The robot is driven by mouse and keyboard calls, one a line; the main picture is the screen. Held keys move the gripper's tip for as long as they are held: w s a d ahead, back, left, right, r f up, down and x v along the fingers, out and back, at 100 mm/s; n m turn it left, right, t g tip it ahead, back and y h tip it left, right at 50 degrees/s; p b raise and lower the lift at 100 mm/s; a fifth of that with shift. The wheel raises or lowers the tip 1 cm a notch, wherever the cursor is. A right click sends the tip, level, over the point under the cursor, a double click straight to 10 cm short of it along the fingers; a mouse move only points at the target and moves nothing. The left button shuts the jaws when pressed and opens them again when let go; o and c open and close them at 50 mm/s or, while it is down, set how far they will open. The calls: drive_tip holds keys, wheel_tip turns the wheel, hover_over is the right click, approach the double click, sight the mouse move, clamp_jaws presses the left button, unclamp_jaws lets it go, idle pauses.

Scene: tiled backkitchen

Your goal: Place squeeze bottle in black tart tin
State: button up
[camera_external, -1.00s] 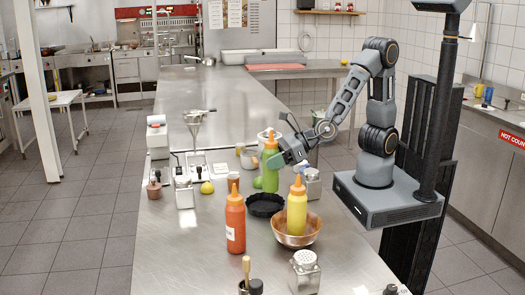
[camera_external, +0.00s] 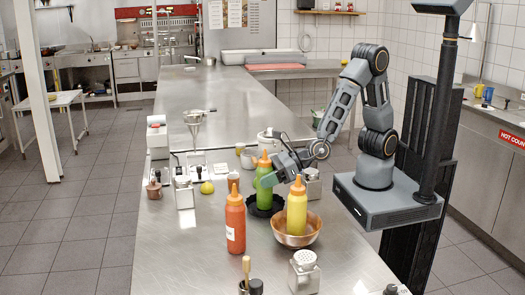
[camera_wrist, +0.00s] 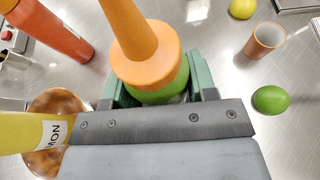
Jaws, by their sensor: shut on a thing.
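The green squeeze bottle (camera_external: 264,192) with an orange cap stands upright between the jaws of my gripper (camera_external: 268,178). In the wrist view its orange cap and nozzle (camera_wrist: 145,62) rise toward the camera, with green jaws (camera_wrist: 152,92) on both sides. My gripper is shut on this bottle. The black tart tin (camera_external: 280,209) lies on the steel counter, its rim showing around the bottle's lower end. The bottle is over or inside the tin; I cannot tell whether its base touches the tin's floor. The tin is hidden in the wrist view.
A yellow bottle (camera_external: 297,212) stands in a copper bowl (camera_external: 310,235) close to the right of the tin. A red bottle (camera_external: 235,225) stands to its left. A small copper cup (camera_wrist: 262,40) and a lime (camera_wrist: 271,99) are nearby. The counter's front left is clear.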

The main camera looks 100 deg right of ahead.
drive_tip(key=shift+f, duration=0.15)
drive_tip(key=o, duration=1)
drive_tip(key=shift+o, duration=0.2)
drive_tip(key=b+v, duration=0.5)
drive_tip(key=v, duration=0.7)
